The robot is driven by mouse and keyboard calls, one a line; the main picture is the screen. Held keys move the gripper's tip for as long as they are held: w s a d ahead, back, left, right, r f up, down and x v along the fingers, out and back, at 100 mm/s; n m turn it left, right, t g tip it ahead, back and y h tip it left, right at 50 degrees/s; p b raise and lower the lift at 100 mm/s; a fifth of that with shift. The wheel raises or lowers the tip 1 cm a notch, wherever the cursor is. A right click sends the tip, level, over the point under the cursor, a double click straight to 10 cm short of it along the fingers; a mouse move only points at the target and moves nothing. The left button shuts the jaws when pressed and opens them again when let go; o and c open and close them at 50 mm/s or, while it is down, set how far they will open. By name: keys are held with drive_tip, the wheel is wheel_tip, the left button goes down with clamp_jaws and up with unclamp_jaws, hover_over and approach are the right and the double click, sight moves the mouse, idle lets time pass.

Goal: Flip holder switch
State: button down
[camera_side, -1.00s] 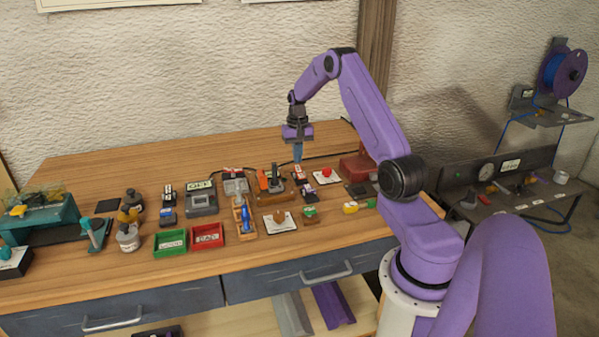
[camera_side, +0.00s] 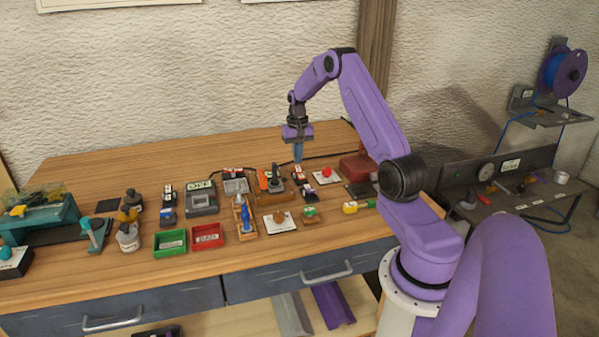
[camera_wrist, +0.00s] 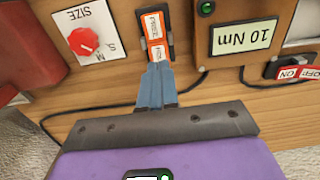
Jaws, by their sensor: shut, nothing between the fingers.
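A small dark rocker switch with red-and-white labels (camera_wrist: 154,27), one reading FREE and the other partly covered, is at the top centre of the wrist view; I take it for the holder switch. It also shows small in the side view (camera_side: 298,171), just below my fingertips. My gripper (camera_side: 298,161) points down over it, with its blue fingers shut and empty. In the wrist view the shut fingertips (camera_wrist: 156,66) overlap the near end of the switch. I cannot tell whether they touch it.
A red SIZE knob (camera_wrist: 84,41) on a white plate is left of the switch. A 10 Nm display (camera_wrist: 244,36) and an ON/OFF switch (camera_wrist: 294,72) are to the right. Black cables cross the wooden bench. Green (camera_side: 170,242) and red trays (camera_side: 207,235) stand farther left.

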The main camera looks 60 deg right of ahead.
sight(297, 168)
drive_tip(key=shift+f, duration=1.35)
idle(1.0)
drive_tip(key=shift+r, duration=3.55)
drive_tip(key=shift+a, duration=0.1)
